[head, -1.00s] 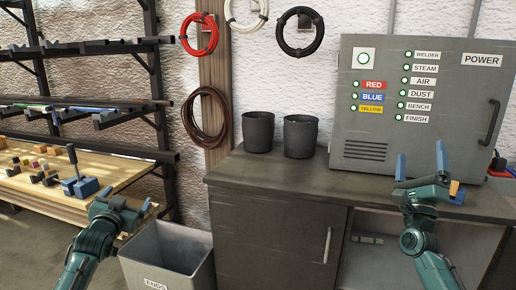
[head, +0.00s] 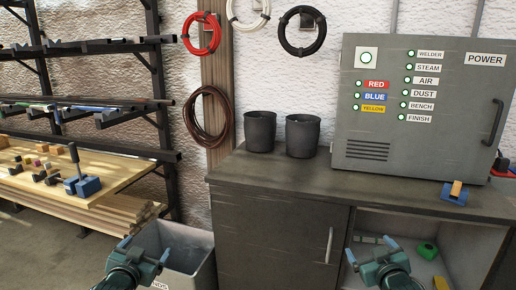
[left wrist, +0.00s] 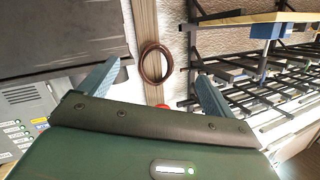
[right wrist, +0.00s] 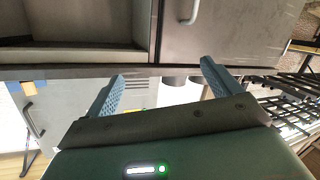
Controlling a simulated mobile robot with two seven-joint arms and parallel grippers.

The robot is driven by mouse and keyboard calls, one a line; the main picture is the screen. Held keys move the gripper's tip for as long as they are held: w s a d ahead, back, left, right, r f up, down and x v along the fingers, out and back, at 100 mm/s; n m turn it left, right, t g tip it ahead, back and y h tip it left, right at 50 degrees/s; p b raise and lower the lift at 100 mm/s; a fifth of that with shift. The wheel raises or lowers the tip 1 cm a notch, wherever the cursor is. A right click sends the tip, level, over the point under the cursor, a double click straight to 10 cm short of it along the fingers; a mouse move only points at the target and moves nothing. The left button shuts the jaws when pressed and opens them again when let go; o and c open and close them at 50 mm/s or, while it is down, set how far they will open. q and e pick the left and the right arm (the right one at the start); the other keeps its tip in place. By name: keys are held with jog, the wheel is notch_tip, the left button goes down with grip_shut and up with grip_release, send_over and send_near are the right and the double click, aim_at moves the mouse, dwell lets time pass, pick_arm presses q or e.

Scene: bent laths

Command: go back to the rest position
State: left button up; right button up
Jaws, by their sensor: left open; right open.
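My left gripper (head: 145,250) is low in the head view, in front of the grey ENDS bin (head: 200,262). Its blue fingers are spread and empty, and they also show apart in the left wrist view (left wrist: 155,85). My right gripper (head: 374,248) is low in front of the cabinet's open compartment (head: 458,248). Its fingers are spread with nothing between them, as the right wrist view (right wrist: 165,85) also shows.
A grey power panel (head: 425,140) and two dark pots (head: 259,131) stand on the counter (head: 290,182). A blue block with an orange piece (head: 454,194) lies near the counter's front edge. A wooden bench (head: 110,180) and racks are at left.

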pick_arm(q)
jog(key=s+d+f+g+h, duration=0.1)
jog(key=s+d+f, duration=0.4)
jog(key=s, duration=0.6)
jog(key=s+d+f+g+h, duration=0.1)
jog(key=s+d+f, duration=0.4)
jog(key=s, duration=0.6)
jog(key=s+d+f+g+h, duration=0.1)
jog(key=s+d+f+g, duration=0.2)
jog(key=s, duration=0.8)
notch_tip(320, 180, down, 2)
jog(key=shift+d+f+n+h, duration=0.15)
jog(key=shift+d+n+h, duration=0.15)
jog(key=shift+d, duration=0.9)
pick_arm(e)
jog(key=s+a+f+g+y, duration=0.1)
jog(key=s+a+f, duration=0.4)
jog(key=s, duration=0.6)
jog(key=s+a+f+g+y, duration=0.1)
jog(key=s+a+f, duration=0.4)
jog(key=s, duration=0.6)
jog(key=s+a+f+g+y, duration=0.1)
jog(key=s+a+f+g, duration=0.2)
jog(key=s, duration=0.8)
notch_tip(320, 180, down, 2)
jog(key=shift+a+f+m+y, duration=0.15)
jog(key=shift+a+m+y, duration=0.15)
jog(key=shift+a, duration=0.9)
